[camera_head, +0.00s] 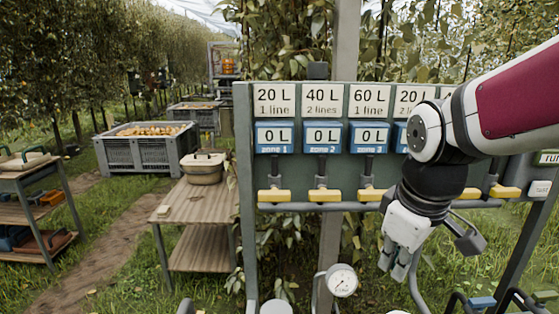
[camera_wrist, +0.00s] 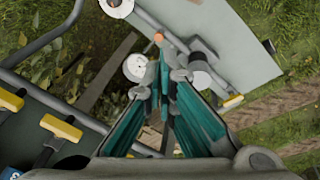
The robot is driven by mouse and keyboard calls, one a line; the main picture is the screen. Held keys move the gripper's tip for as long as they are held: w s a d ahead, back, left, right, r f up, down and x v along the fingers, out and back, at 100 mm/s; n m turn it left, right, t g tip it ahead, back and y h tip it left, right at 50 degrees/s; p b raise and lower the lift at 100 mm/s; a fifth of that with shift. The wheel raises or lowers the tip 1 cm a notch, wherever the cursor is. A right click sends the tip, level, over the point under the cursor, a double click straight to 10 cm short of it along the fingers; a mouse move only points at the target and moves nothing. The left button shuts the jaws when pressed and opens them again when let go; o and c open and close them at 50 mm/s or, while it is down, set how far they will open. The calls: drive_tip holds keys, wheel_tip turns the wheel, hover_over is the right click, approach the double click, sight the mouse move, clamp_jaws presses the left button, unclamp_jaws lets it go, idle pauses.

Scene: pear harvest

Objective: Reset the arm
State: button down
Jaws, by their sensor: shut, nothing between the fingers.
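My gripper (camera_head: 401,268) hangs in front of the right half of the irrigation panel, pointing down, in the head view. In the wrist view my gripper (camera_wrist: 165,72) shows its two teal-sided fingers drawn together at the tips, with nothing between them. My white and maroon arm comes in from the right and covers part of the panel's right side. The green-grey panel (camera_head: 242,150) carries litre labels, blue zone displays reading 0 L and a row of yellow valve handles (camera_head: 323,196). Yellow handles (camera_wrist: 62,128) also show at the lower left of the wrist view.
A pressure gauge (camera_head: 342,280) stands below the panel, close to my gripper's left. A pear-filled crate (camera_head: 147,153) and a shelf cart (camera_head: 40,200) are farther left. A dirt path runs between them.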

drive_tip(key=s+r+m+t, duration=0.2)
drive_tip(key=s+m, duration=0.5)
drive_tip(key=s, duration=0.5)
drive_tip(key=shift+d+r+m+t, duration=0.2)
drive_tip(key=shift+r+m+t, duration=0.15)
drive_tip(key=shift+r, duration=0.35)
